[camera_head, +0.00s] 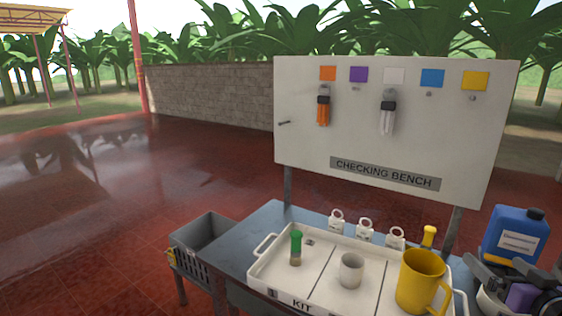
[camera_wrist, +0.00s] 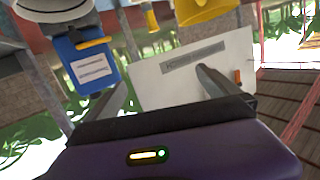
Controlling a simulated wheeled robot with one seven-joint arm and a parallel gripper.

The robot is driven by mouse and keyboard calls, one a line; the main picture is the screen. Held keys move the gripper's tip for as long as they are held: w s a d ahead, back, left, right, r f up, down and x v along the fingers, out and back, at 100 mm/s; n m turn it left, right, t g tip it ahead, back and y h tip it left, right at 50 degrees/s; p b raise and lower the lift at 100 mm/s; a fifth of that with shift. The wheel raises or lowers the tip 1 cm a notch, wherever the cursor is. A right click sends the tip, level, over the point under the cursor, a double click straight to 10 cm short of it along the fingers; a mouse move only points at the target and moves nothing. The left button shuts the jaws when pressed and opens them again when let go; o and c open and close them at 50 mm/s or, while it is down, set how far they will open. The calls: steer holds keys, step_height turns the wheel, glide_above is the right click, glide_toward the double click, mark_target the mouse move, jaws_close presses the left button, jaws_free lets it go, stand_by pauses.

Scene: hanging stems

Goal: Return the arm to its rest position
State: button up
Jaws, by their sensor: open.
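My gripper (camera_wrist: 162,77) shows in the wrist view with its two fingers spread apart and nothing between them. Its purple body fills the bottom of that view. In the head view, dark and purple parts of my arm show at the lower right edge, beside the blue jug (camera_head: 514,237) and to the right of the white kit tray (camera_head: 262,273). The fingertips are hard to make out there. The wrist view looks past the fingers toward the white board (camera_wrist: 150,92) and the blue jug (camera_wrist: 85,68).
The bench (camera_head: 235,250) carries the tray, with a yellow mug (camera_head: 420,282), white cup (camera_head: 350,270) and green-topped item (camera_head: 296,247). The checking board (camera_head: 300,140) stands behind, with orange (camera_head: 323,107) and white (camera_head: 388,113) items hanging. A grey crate (camera_head: 200,240) is left; open floor lies beyond.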

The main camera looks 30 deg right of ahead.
steer(key=w+a+f+n+t, duration=0.1)
steer(key=a+f, duration=0.2)
steer(key=a, duration=1.1)
steer(key=a+f+t, duration=0.2)
steer(key=a+f, duration=0.2)
steer(key=a, duration=1)
steer(key=s+a+f+n+y, duration=0.2)
steer(key=s+a+n+y, duration=0.2)
steer(key=a, duration=0.5)
steer(key=s+a+f+n+y, duration=0.1)
steer(key=s+a+n+y, duration=0.2)
steer(key=s+a+y, duration=0.3)
steer(key=a, duration=0.3)
steer(key=shift+s+a+f+n, duration=0.2)
steer(key=shift+a+f+n, duration=0.15)
steer(key=shift+n, duration=0.05)
